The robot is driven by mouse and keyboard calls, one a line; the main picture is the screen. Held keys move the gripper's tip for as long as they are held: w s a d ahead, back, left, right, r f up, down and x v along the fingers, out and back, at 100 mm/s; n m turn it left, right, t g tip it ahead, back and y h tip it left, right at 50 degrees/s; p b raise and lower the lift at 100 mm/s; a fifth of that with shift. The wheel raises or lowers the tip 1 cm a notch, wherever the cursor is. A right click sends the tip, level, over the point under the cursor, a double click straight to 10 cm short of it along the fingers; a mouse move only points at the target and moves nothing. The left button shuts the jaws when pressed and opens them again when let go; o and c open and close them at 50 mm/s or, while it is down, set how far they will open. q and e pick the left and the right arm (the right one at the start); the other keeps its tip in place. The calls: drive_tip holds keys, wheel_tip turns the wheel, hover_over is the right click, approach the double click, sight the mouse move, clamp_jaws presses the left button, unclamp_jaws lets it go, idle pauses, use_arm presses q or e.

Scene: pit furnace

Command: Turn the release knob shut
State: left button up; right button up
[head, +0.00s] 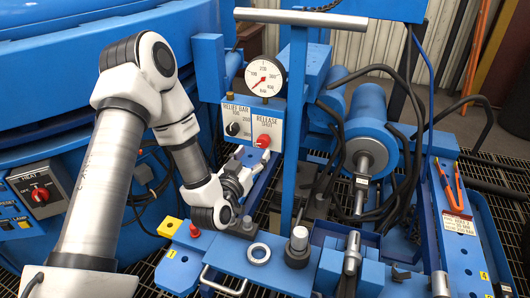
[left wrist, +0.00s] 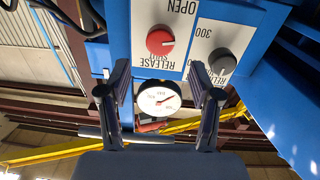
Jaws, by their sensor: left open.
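The red release knob (head: 263,141) is on a white panel (head: 238,122) under a round dial gauge (head: 265,76). In the left wrist view, which is upside down, the knob (left wrist: 160,41) sits between OPEN and SHUT lettering; I cannot tell for sure which mark it points to. My left gripper (head: 241,176) is below the panel, with its fingers toward it. In the left wrist view the fingers (left wrist: 160,82) are spread apart, with nothing between them, and the knob lies beyond the tips, clear of them. My right gripper is in neither view.
A black relief-bar knob (head: 233,128) is on the same panel, left of the release knob. A blue post (head: 295,120) rises close on the panel's right. A blue cylinder (head: 368,125) with hoses stands further right. A heat switch box (head: 40,190) is at far left.

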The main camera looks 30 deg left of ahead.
sight(262, 144)
use_arm(q)
drive_tip(key=w, duration=0.2)
drive_tip(key=w+a, duration=0.1)
drive_tip(key=w, duration=0.2)
drive_tip(key=w+f, duration=0.1)
drive_tip(key=w, duration=0.1)
drive_tip(key=shift+w+a, duration=0.3)
drive_tip(key=shift+w, duration=0.05)
drive_tip(key=c, duration=1.2)
